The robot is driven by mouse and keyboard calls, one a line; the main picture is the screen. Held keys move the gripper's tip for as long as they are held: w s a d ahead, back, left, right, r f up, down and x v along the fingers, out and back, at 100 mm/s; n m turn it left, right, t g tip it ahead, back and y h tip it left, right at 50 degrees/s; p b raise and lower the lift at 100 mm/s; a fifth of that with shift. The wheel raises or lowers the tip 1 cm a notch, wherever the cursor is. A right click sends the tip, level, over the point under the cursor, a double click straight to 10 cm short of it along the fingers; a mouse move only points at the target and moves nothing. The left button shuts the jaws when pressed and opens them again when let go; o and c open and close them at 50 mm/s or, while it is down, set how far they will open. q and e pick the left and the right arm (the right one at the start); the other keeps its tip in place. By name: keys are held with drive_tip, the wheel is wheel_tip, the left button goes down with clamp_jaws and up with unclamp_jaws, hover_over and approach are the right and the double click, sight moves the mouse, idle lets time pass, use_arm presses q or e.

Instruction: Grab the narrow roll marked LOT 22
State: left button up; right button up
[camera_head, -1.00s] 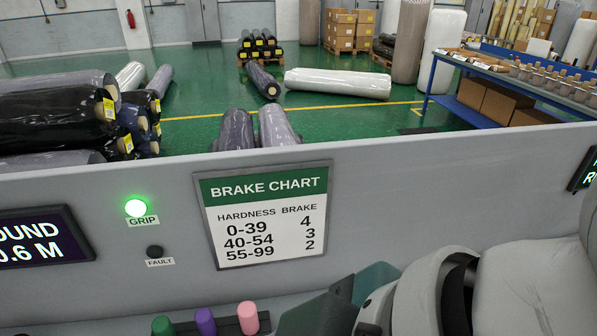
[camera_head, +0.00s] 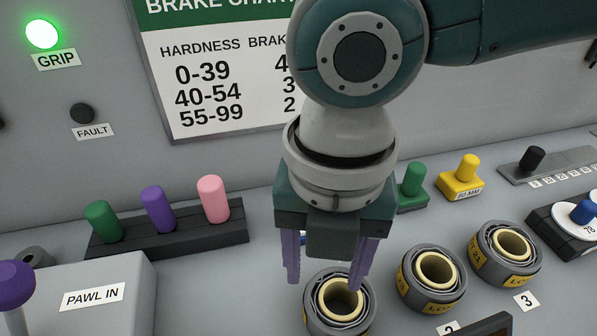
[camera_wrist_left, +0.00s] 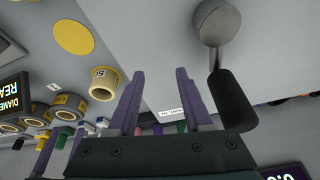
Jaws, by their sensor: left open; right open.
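Three narrow rolls with yellow labels and cream cores stand in a row on the console: a near one (camera_head: 312,308), a middle one (camera_head: 405,292) and a right one (camera_head: 481,262). Their labels are only partly readable, so I cannot tell which is LOT 22. My right gripper (camera_head: 324,283) points down over the near roll, with its purple fingers apart and nothing seen between them. I cannot tell whether they touch it. My left gripper (camera_wrist_left: 159,70) is open and empty in the left wrist view. A separate cream-cored roll (camera_wrist_left: 104,76) shows beyond its fingers there.
A rack with green, purple and pink pegs (camera_head: 170,236) stands left of the right gripper. A grey PAWL IN box (camera_head: 80,295) and a purple knob (camera_head: 15,285) are at lower left. A black-handled lever (camera_wrist_left: 232,100) is close right of the left gripper.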

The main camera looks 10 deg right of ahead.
sight(314, 293)
drive_tip(key=f, duration=0.6)
drive_tip(key=shift+w+a+f+b, duration=0.15)
drive_tip(key=shift+a+f+b, duration=0.25)
drive_tip(key=shift+c, duration=0.3)
clamp_jaws()
